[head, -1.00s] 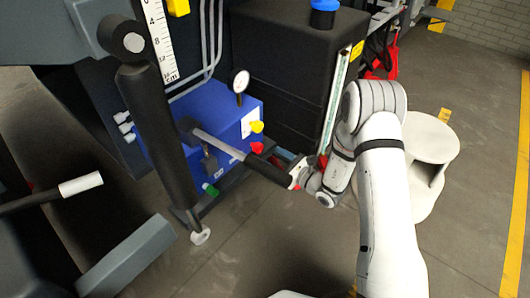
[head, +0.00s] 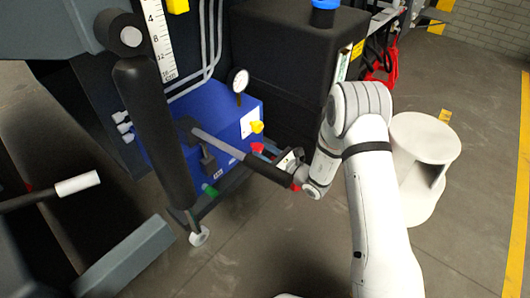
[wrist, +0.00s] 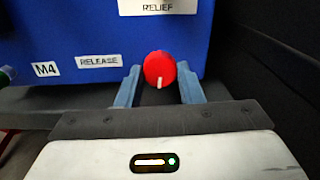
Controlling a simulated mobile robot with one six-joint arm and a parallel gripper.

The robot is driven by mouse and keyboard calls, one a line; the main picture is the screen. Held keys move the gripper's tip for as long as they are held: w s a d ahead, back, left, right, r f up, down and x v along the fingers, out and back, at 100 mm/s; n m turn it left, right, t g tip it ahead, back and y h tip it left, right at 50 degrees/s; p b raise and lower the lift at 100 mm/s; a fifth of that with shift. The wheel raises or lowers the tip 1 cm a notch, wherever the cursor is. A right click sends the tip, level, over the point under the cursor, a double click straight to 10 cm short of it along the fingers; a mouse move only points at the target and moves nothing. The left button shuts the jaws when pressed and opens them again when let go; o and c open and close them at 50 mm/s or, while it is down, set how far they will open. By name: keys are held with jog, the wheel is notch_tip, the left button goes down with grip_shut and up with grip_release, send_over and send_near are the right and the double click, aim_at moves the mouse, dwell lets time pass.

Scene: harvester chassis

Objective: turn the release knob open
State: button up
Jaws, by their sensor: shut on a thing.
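The red knob (wrist: 160,69) is on the front of the blue block, just right of a label reading RELEASE (wrist: 100,61). Its white pointer mark points down in the wrist view. My gripper (wrist: 158,90) has one blue-grey finger on each side of the knob and is shut on it. In the head view the red knob (head: 257,148) shows at the lower right of the blue block (head: 195,130), with my gripper (head: 268,151) reaching it from the right. The fingertips are small and partly hidden there.
A lever with a black grip (head: 268,172) crosses just in front of my gripper. A yellow knob (head: 257,127) is above, a green knob (head: 209,190) lower left. A black tank (head: 295,60) stands behind. A white stool (head: 425,145) stands right on open floor.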

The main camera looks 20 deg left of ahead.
jog(key=c, duration=0.4)
jog(key=shift+o, duration=0.2)
jog(key=shift+n+b, duration=0.45)
jog(key=shift+n, duration=0.05)
jog(key=o, duration=1)
jog(key=shift+c, duration=0.2)
jog(key=shift+d, duration=0.1)
jog(key=p+v, duration=0.2)
jog(key=v, duration=0.5)
jog(key=shift+s+d, duration=0.15)
jog(key=shift+d, duration=0.15)
